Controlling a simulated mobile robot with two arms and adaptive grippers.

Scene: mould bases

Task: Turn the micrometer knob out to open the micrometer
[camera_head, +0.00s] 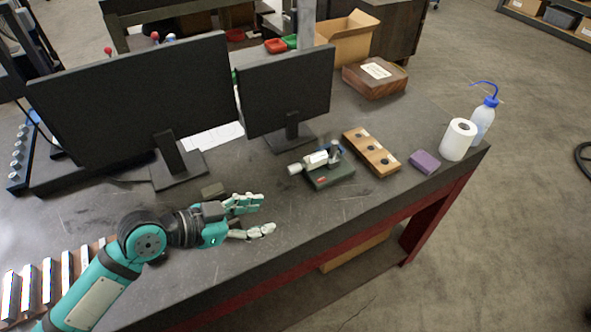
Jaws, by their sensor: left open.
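The micrometer (314,160) lies across a dark green stand (331,175) on the table, in front of the smaller monitor. Its knob (295,168) is at its left end and points toward my left gripper. My left gripper (266,214) is open and empty above the table, to the left of and nearer than the micrometer. It is apart from the knob, with its fingers pointing right. The gap between the micrometer's measuring faces is too small to make out. My right gripper is not in view.
A wooden block with several dark spots (371,153) lies just right of the micrometer. A purple block (425,162), a paper roll (458,140) and a wash bottle (483,120) stand farther right. Two monitors (135,95) stand behind. The table between gripper and knob is clear.

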